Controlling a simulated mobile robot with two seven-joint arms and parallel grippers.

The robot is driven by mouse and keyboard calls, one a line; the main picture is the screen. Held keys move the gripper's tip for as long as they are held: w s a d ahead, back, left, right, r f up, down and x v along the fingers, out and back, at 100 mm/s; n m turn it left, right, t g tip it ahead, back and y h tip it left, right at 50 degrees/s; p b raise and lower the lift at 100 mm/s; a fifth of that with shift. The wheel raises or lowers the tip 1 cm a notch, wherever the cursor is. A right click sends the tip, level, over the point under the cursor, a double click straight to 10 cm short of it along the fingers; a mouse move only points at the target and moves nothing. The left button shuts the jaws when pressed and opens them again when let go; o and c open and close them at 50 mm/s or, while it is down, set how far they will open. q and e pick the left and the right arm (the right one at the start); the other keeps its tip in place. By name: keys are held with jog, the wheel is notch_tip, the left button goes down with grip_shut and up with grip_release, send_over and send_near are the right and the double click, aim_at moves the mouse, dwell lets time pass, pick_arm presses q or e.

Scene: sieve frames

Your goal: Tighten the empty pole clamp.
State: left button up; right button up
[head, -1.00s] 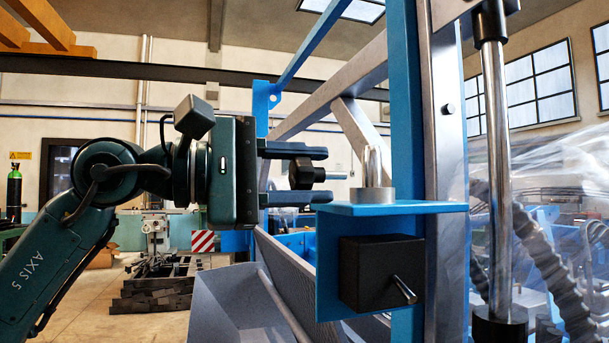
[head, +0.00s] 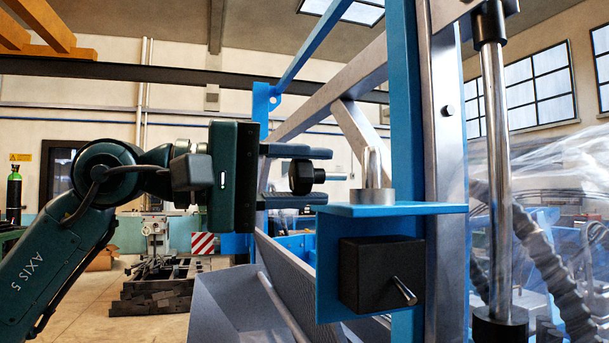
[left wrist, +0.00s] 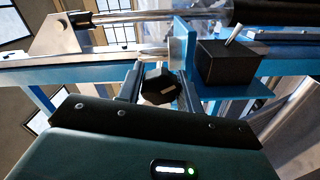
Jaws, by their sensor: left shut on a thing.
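My left gripper (head: 318,176) is shut on a black knob (head: 301,178), with one finger above it and one below. A short metal screw (head: 334,177) sticks out of the knob to the right, its tip close to a grey collar with a shiny upright piece. I take this collar (head: 372,196) to be the pole clamp; it sits on a blue bracket (head: 440,208). I cannot tell whether a pole is in it. In the left wrist view the dark knob (left wrist: 160,86) sits between the two fingers. My right gripper is out of view.
A black box (head: 375,270) with a metal pin is fixed below the bracket's shelf. A blue post (head: 405,110) and a shiny vertical rod (head: 496,170) stand right of the clamp. A grey trough (head: 230,295) lies below my gripper.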

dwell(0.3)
pick_arm(q)
jog(key=o, duration=1)
jog(key=b+v, duration=0.1)
jog(key=v, duration=1.2)
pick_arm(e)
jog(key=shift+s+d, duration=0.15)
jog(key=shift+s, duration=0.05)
pick_arm(q)
jog(key=shift+a, duration=0.1)
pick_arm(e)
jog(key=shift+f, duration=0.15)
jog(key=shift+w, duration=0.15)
